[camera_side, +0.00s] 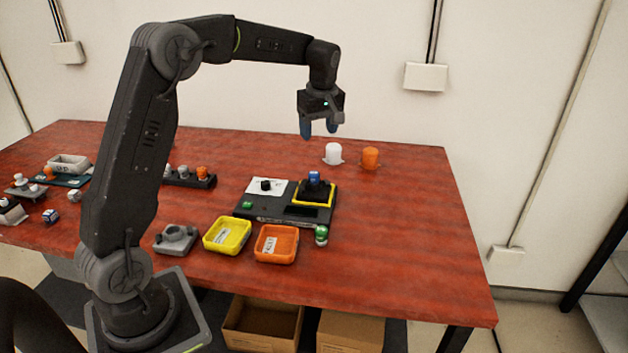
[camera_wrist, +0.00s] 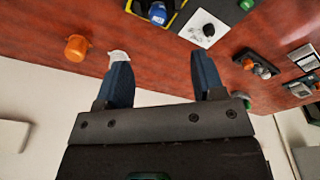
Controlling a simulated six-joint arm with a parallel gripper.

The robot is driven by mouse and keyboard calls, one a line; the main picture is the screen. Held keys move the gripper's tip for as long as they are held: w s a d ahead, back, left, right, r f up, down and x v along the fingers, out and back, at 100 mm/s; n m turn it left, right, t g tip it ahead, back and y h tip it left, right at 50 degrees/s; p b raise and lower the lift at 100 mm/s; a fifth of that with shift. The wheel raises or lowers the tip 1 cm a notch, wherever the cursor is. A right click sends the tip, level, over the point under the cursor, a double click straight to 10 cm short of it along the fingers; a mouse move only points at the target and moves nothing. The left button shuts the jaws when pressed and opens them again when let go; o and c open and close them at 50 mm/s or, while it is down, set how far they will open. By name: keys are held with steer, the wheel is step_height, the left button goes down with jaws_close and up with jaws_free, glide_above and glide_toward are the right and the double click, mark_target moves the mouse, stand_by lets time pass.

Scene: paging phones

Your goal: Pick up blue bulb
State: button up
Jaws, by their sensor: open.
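The blue bulb (camera_side: 314,177) stands in a dark socket inside a yellow square frame (camera_side: 331,201) on a dark board (camera_side: 270,218). In the wrist view the blue bulb (camera_wrist: 158,13) is at the top, left of centre, beyond my fingers. My gripper (camera_side: 319,130) has blue fingers and hangs high above the back of the table, well above and behind the bulb. In the wrist view my gripper (camera_wrist: 160,75) is open, with nothing between its fingers.
A white bulb-like piece (camera_side: 333,153) and an orange one (camera_side: 370,157) stand near the back edge. A yellow tray (camera_side: 227,235) and an orange tray (camera_side: 275,243) lie in front. A green-topped piece (camera_side: 321,235) stands beside the board. The table's right side is clear.

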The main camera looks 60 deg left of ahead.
mark_target(314, 173)
steer(key=shift+n, duration=0.6)
steer(key=a+f, duration=0.1)
steer(key=f, duration=0.4)
steer(key=w+a+f, duration=0.1)
steer(key=f, duration=0.4)
steer(key=a+f, duration=0.1)
steer(key=f, duration=0.4)
steer(key=shift+w+a+f, duration=0.15)
steer(key=shift+a+f, duration=0.05)
steer(key=shift+a, duration=0.15)
steer(key=shift+c, duration=0.2)
steer(key=c, duration=1)
steer(key=shift+r, duration=0.15)
